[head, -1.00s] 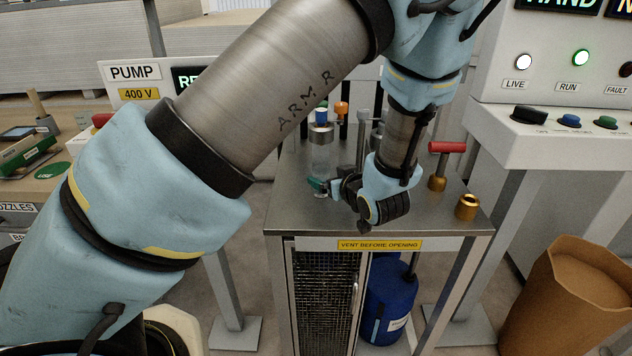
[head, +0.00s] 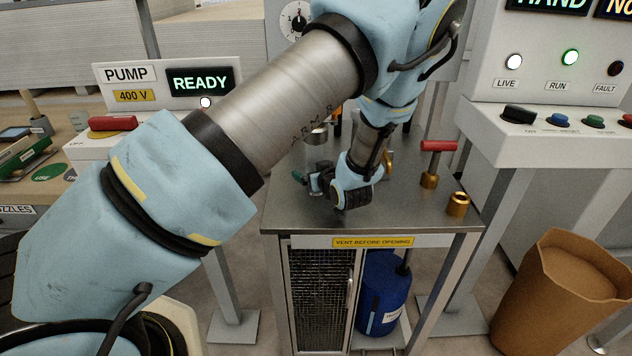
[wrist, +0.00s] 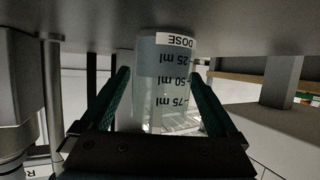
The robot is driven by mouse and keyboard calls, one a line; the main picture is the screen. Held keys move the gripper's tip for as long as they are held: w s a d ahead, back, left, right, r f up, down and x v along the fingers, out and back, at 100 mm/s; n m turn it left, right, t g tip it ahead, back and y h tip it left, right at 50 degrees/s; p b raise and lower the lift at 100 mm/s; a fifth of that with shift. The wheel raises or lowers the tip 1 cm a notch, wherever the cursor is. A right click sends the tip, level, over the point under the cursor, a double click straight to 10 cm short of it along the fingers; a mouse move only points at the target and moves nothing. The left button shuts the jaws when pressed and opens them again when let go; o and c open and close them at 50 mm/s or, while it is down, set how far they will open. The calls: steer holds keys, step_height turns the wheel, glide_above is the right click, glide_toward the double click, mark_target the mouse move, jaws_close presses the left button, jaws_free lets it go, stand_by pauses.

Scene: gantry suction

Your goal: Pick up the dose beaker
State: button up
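The dose beaker (wrist: 166,80) is a clear cylinder with a white DOSE label and ml marks. In the wrist view it appears upside down, between my gripper's two green fingers. My gripper (wrist: 160,74) looks open around it, with a sliver of space at the left finger; the right fingertip overlaps the beaker's edge, so contact there is unclear. In the head view my gripper (head: 308,177) is low over the steel cart top (head: 400,212), pointing left and away.
A red-handled brass valve (head: 430,165) and a brass fitting (head: 457,204) stand on the cart's right side. A capped vessel (head: 317,135) is behind my gripper. The control panel (head: 550,90) is at right, the pump box (head: 130,85) at left.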

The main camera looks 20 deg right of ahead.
jaws_close()
stand_by(0.6)
steer(key=shift+r, duration=0.1)
